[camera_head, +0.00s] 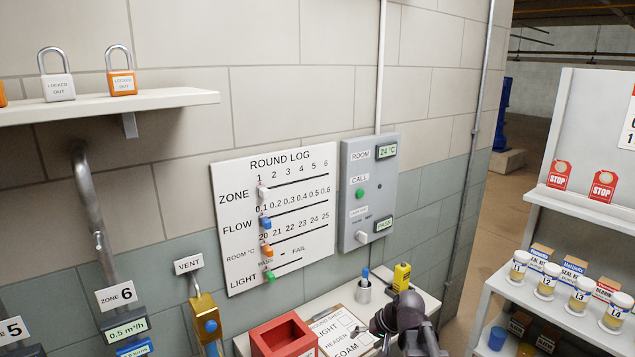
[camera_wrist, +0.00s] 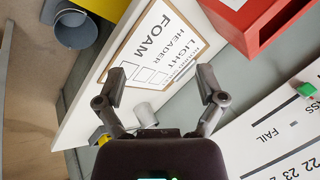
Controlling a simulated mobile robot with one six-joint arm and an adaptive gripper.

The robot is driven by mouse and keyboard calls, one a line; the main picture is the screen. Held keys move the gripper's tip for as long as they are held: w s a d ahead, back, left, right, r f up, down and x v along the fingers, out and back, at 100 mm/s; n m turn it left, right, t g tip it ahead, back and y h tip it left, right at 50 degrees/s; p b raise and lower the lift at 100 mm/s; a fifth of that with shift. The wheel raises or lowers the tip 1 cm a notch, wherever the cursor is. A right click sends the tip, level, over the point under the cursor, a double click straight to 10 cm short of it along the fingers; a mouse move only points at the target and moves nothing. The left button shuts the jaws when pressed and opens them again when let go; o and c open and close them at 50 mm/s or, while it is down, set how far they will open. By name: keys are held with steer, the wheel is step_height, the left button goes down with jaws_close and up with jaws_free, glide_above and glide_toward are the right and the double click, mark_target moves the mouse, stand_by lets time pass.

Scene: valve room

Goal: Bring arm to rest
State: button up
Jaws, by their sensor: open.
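My gripper (camera_wrist: 162,78) shows in the wrist view with its two dark fingers spread wide and nothing between them. Beyond the fingers lies a clipboard (camera_wrist: 155,45) with a sheet reading FOAM, HEADER and LIGHT. In the head view, the dark end of my arm rises at the bottom edge, in front of the small white shelf and beside the clipboard (camera_head: 340,328). The fingertips are hard to make out there. I cannot tell how far the fingers are from the shelf.
A red box (camera_head: 284,338), a pen cup (camera_head: 364,291) and a yellow device (camera_head: 401,276) stand on the shelf. The Round Log board (camera_head: 278,215) and grey room panel (camera_head: 369,190) are on the wall behind. A rack with several jars (camera_head: 549,281) stands right.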

steer(key=s+d+n+g+h+p, duration=0.1)
steer(key=s+d+g+h, duration=0.2)
steer(key=s, duration=0.9)
steer(key=shift+d+f+h+p, duration=0.35)
steer(key=shift+d+h, duration=0.2)
steer(key=shift+h, duration=0.65)
